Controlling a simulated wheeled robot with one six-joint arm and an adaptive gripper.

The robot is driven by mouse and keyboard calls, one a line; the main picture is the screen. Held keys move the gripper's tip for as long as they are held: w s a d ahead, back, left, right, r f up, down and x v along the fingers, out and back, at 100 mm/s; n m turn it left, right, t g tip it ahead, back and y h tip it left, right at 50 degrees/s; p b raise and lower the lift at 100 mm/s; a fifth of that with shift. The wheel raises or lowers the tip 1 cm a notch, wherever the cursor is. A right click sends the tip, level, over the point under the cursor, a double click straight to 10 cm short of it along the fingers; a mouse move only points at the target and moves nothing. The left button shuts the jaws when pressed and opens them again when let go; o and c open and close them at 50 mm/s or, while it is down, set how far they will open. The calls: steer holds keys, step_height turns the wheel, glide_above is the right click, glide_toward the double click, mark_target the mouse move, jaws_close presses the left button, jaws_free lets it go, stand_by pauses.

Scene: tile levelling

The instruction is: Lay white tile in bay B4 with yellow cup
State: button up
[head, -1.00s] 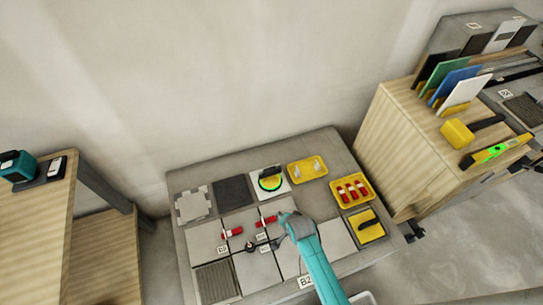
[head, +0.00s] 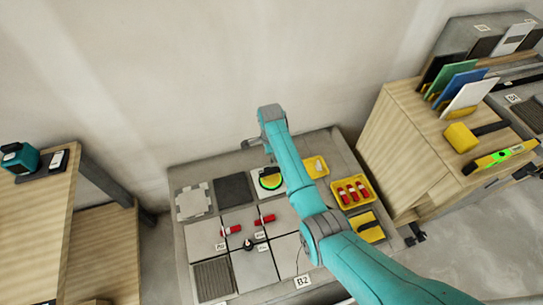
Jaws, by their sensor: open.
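A white tile (head: 468,98) leans in a rack on the right cabinet, in front of blue and green tiles.
The grey table (head: 178,178) holds a yellow tray of red items (head: 353,191), another yellow tray (head: 315,166), a yellow-backed tool (head: 369,227) and red clips (head: 265,221) on tiles. A yellow mallet (head: 460,137) and level (head: 500,157) lie on the right cabinet. My arm spans the table.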

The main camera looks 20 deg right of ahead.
mark_target(271, 169)
steer(key=shift+f, duration=5.3)
jaws_close()
jaws_free()
steer(key=shift+w, duration=0.1)
step_height(271, 169, up, 12)
